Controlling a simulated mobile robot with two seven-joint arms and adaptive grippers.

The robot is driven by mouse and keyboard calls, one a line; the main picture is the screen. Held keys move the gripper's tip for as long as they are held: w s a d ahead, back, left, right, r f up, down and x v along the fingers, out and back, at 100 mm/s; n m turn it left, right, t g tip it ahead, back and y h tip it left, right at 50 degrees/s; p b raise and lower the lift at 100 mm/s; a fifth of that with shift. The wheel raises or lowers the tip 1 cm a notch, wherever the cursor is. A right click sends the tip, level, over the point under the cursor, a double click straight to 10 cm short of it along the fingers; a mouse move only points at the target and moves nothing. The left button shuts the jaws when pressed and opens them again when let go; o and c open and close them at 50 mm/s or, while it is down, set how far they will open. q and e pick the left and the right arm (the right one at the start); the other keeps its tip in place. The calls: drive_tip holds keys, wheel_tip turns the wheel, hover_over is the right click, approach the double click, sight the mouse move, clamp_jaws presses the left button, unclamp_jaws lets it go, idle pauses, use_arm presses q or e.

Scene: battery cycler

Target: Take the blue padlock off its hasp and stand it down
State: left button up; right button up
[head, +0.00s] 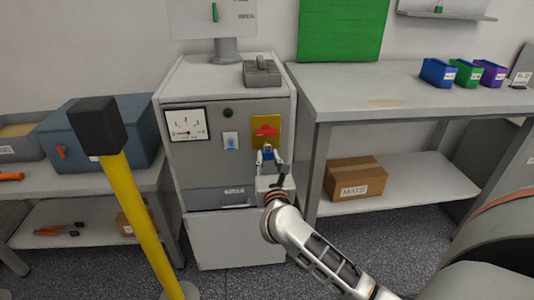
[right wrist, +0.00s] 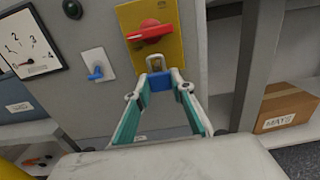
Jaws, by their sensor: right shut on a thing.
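The blue padlock (right wrist: 159,82) has a grey shackle that rises to the lower edge of the yellow plate (right wrist: 170,22), just below the red handle (right wrist: 150,31). I cannot tell whether the shackle still passes through the hasp. My right gripper (right wrist: 160,90) is shut on the padlock body, one finger on each side. In the head view my right gripper (head: 268,156) reaches the cabinet front below the red handle (head: 265,130), and the padlock is small and partly hidden there. My left gripper is not in view.
The grey cabinet (head: 185,165) carries a dial gauge (head: 187,124) and a blue switch (head: 231,141). A grey block (head: 262,72) lies on its top. A yellow post (head: 145,220) stands in front at left. The right bench (head: 390,95) has free room on its top.

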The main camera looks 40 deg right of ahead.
sight(268, 157)
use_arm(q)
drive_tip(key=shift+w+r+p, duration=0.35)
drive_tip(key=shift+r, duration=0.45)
use_arm(e)
drive_tip(key=shift+v, duration=2.2)
